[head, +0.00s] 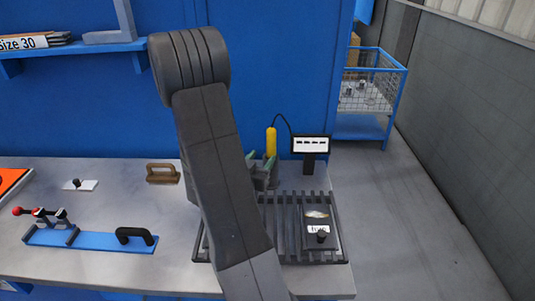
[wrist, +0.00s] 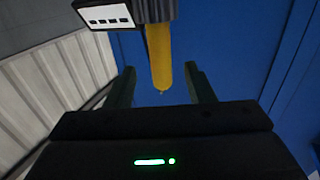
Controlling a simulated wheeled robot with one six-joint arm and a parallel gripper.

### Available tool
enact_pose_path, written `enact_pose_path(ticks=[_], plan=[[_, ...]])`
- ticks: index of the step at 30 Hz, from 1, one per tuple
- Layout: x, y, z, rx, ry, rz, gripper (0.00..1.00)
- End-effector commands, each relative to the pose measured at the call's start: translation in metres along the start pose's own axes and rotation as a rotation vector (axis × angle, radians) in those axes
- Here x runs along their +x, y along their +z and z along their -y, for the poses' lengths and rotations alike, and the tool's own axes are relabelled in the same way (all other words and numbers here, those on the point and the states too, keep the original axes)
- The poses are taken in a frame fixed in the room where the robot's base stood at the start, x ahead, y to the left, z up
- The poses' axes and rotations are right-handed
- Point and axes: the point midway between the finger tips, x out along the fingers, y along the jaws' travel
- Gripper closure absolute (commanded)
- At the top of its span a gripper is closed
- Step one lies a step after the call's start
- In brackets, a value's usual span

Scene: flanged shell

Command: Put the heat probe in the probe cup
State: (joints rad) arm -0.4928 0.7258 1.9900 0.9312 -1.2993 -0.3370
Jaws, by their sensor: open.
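The heat probe (head: 271,142) is a yellow rod standing upright behind my gripper (head: 262,163), with a black cable curving to a small display. In the wrist view the yellow probe (wrist: 159,58) points between the two dark green fingers of my gripper (wrist: 161,86). The fingers are apart, with a gap on each side of the probe. A dark piece (wrist: 156,9) surrounds the probe's other end; I cannot tell whether it is the probe cup. I cannot make out the cup in the head view, where my arm and gripper hide part of the bench.
The display (head: 311,144) stands right of the probe. A slatted black rack (head: 285,252) bears a dark labelled block with a knob (head: 322,236). A brush (head: 162,173) and a blue clamp fixture (head: 90,238) lie left. A blue wall stands close behind.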

Motion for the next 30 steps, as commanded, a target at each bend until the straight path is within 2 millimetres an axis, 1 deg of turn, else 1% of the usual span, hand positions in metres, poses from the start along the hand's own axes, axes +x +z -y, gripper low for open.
enact_pose_path(ticks=[1,3,8,30], plan=[[-0.007,0.001,0.001,-0.001,-0.003,0.001,0.52],[-0.014,0.001,0.001,0.000,-0.002,0.000,0.52],[-0.022,0.000,0.000,-0.001,-0.001,0.000,0.52],[-0.022,0.000,0.000,0.000,0.000,0.000,0.52]])
